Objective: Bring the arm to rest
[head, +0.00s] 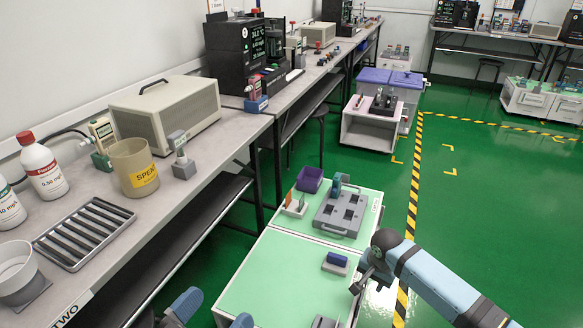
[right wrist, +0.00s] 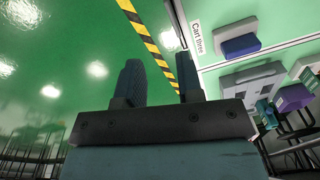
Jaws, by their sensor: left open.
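My right arm (head: 440,285) comes in from the right in the head view, blue with dark joints. Its gripper (head: 362,284) is over the right edge of the green-topped cart, small and partly hidden by the wrist. In the right wrist view the two fingers of my right gripper (right wrist: 160,82) stand apart with nothing between them; green floor shows beyond. My left gripper (head: 214,314) shows only as two blue-grey fingertips at the bottom edge of the head view, apart and empty, by the cart's near left corner.
The cart's green top (head: 265,285) bears a blue-and-grey block (head: 336,262), a grey fixture (head: 341,212) and a purple bin (head: 310,179). A grey bench (head: 205,160) on the left holds a beige tub (head: 134,165), bottles and a slotted tray (head: 83,232). Green floor (head: 480,220) is clear on the right.

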